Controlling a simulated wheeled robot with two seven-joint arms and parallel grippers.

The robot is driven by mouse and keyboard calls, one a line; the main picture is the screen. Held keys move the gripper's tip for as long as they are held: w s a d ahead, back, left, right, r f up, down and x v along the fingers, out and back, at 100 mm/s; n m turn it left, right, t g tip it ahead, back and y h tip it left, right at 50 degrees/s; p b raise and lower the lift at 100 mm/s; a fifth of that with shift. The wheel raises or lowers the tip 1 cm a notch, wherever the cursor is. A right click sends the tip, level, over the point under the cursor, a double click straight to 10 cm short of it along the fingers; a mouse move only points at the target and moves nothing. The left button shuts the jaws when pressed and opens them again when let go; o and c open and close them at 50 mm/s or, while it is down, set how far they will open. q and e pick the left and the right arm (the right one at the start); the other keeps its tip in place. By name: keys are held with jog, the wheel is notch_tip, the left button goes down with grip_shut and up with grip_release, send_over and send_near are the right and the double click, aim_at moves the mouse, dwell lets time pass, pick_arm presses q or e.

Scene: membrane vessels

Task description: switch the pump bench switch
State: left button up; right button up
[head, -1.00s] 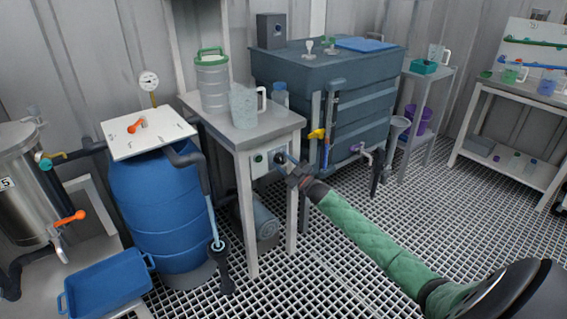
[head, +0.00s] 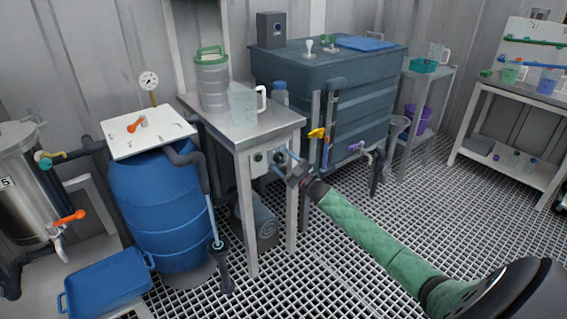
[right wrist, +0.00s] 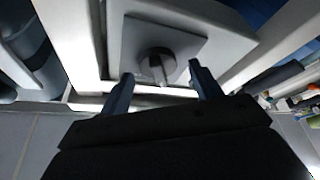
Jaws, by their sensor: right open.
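The pump bench (head: 252,130) is a grey-topped table with pale legs. Its switch box (head: 261,158) sits under the front edge of the top. In the right wrist view the switch is a round dark knob (right wrist: 157,66) with a ridge, on a grey square plate (right wrist: 185,42). My right gripper (head: 284,162) is at the box, and its fingers partly hide the knob in the head view. The right wrist view shows the gripper (right wrist: 158,88) open, one finger on each side of the knob, with gaps between. My left gripper is not in view.
A clear jug (head: 243,104) and a green-lidded canister (head: 212,82) stand on the bench. A pump motor (head: 262,220) is below it. A blue barrel (head: 160,205) is left, a large dark tank (head: 350,95) right. The grating floor at right is open.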

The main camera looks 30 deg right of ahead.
jog(key=shift+s, duration=0.15)
jog(key=shift+s+d+f, duration=0.1)
jog(key=shift+s+f, duration=0.05)
jog(key=shift+s, duration=0.05)
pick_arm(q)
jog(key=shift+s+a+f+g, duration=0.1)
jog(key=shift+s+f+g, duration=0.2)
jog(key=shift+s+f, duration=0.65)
pick_arm(e)
jog(key=v, duration=0.7)
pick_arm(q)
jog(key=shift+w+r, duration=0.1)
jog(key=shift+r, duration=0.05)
